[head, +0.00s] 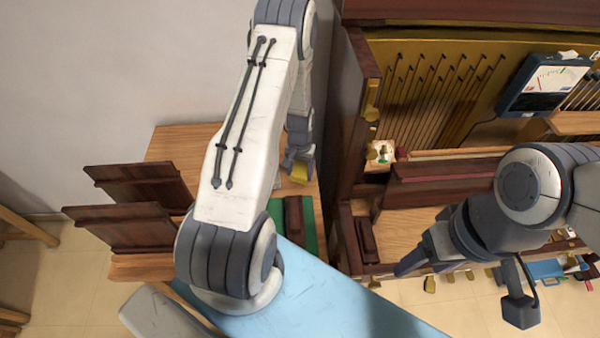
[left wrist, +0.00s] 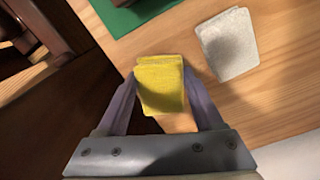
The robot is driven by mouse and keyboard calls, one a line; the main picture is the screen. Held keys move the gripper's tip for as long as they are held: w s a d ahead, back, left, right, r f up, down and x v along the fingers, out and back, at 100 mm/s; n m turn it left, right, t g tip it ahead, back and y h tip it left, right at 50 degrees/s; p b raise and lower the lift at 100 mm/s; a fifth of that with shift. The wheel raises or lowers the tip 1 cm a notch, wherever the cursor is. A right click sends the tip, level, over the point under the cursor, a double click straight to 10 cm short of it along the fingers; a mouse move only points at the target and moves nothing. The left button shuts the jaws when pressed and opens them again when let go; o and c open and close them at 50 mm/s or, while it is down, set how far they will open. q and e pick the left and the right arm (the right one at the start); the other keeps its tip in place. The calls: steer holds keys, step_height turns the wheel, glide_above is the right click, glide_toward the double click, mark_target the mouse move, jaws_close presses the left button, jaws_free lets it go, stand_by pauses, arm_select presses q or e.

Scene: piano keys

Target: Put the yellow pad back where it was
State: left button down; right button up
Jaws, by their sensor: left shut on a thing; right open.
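The yellow pad (left wrist: 160,86) is a small stack-like block. My left gripper (left wrist: 163,95) is shut on it, with one finger on each side, in the left wrist view. In the head view the yellow pad (head: 299,172) shows at the tip of my left gripper (head: 297,160), over the wooden table beside the piano. A white-grey pad (left wrist: 228,43) lies on the wood to the right of the yellow pad in the left wrist view. I cannot tell whether the yellow pad touches the table. My right gripper (head: 415,262) is open and empty, in front of the piano.
A green mat (head: 309,235) with a dark red block (head: 293,218) lies on the wooden table (head: 178,140). The open piano (head: 360,100) is close on the right. A meter (head: 545,85) stands on it.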

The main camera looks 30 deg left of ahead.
arm_select(q)
steer(key=shift+f, duration=0.7)
steer(key=shift+f, duration=0.1)
steer(key=shift+f, duration=0.15)
steer(key=shift+c, duration=0.2)
jaws_free()
